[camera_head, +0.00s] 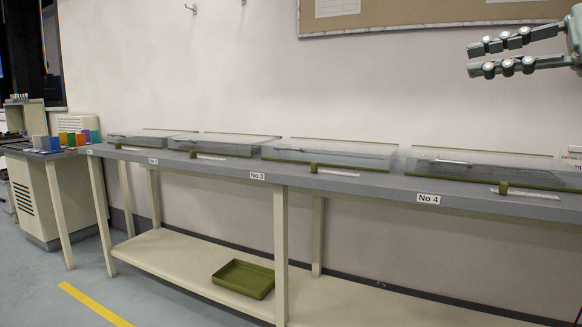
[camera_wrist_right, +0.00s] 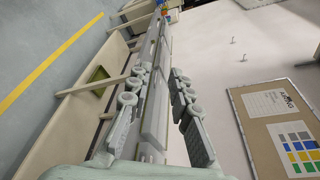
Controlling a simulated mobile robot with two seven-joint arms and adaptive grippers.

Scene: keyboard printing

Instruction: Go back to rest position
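My right gripper (camera_head: 490,56) shows at the top right of the head view, raised well above the bench and in front of the wall. Its two fingers are apart with nothing between them. The same gripper (camera_wrist_right: 155,85) fills the middle of the right wrist view, its fingers spread and empty. My left gripper is in neither view.
A long grey bench (camera_head: 235,172) with numbered labels carries several clear-lidded trays (camera_head: 330,152). A green tray (camera_head: 243,279) sits on its lower shelf (camera_head: 185,255). Coloured blocks (camera_head: 68,140) stand on a table at left. A notice board (camera_wrist_right: 255,140) hangs on the wall.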

